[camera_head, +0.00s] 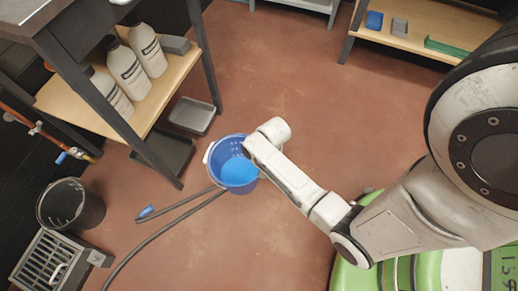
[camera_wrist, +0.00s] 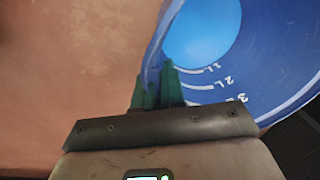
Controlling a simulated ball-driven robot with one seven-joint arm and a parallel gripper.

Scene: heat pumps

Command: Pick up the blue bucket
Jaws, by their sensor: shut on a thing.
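The blue bucket (camera_head: 237,172) is in the middle of the head view, with a lighter blue inner bottom and a white piece at its left rim. In the wrist view the bucket (camera_wrist: 262,62) fills the upper right, with litre marks on its inner wall. My gripper (camera_wrist: 154,84) is shut on the bucket's rim, one green finger on each side of the wall. In the head view my arm's white end covers the bucket's right edge and hides the fingers. I cannot tell whether the bucket touches the floor.
A dark hose (camera_head: 160,232) lies on the floor, running up to the bucket. A black bucket (camera_head: 72,204) and a grey grated unit (camera_head: 50,262) stand at lower left. A workbench shelf (camera_head: 150,92) holds white bottles. Grey trays (camera_head: 193,115) lie beside it. Floor behind is clear.

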